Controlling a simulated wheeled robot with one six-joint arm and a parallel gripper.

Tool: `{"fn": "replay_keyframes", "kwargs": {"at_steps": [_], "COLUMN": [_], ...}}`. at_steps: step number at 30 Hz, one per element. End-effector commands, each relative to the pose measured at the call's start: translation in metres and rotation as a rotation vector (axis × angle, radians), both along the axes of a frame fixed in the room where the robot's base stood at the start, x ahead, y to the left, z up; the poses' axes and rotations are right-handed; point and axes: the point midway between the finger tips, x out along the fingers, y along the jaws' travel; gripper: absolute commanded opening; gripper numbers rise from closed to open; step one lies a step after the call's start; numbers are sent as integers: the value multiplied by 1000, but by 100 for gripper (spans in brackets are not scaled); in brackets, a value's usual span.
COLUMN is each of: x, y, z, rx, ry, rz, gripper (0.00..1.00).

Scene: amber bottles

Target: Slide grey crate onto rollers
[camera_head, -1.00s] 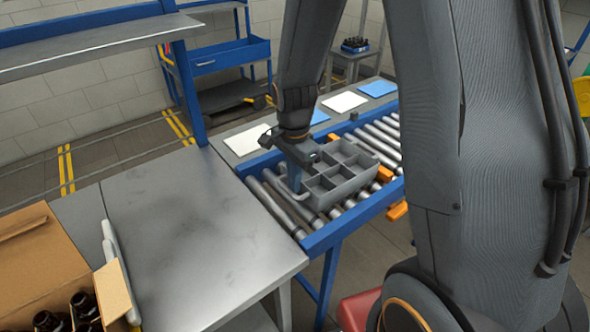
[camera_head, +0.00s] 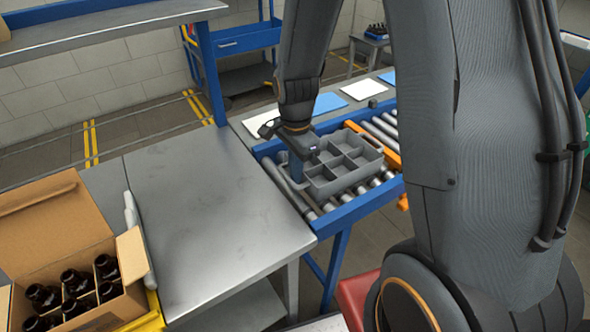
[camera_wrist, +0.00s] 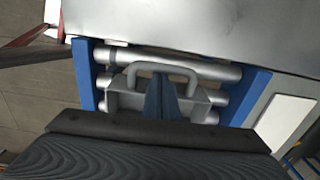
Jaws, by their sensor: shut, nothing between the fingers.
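The grey crate (camera_head: 345,165) is divided into several open compartments, which look empty. It sits on the metal rollers (camera_head: 384,127) of the blue-framed conveyor, near the steel table's end. My gripper (camera_head: 296,170) points down at the crate's near-left end. In the wrist view my gripper (camera_wrist: 161,98) has its blue fingers together, at the handle (camera_wrist: 162,70) on the end of the crate (camera_wrist: 195,106). Nothing shows between the fingers. Whether they touch the handle or the crate wall, I cannot tell. My wrist hides most of the crate in that view.
The steel table (camera_head: 205,205) adjoins the conveyor's left end and is mostly bare. A cardboard box (camera_head: 50,240) of amber bottles stands at the left. An orange part (camera_head: 385,150) lies along the conveyor beyond the crate. White and blue sheets (camera_head: 328,103) lie behind it.

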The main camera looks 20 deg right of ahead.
Motion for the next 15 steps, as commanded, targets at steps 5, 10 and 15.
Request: {"fn": "replay_keyframes", "kwargs": {"at_steps": [5, 10, 15], "x": [0, 0, 0], "y": [-1, 0, 0], "z": [0, 1, 10], "rx": [0, 0, 0], "ry": [0, 0, 0], "rz": [-1, 1, 1], "gripper": [0, 0, 0]}}
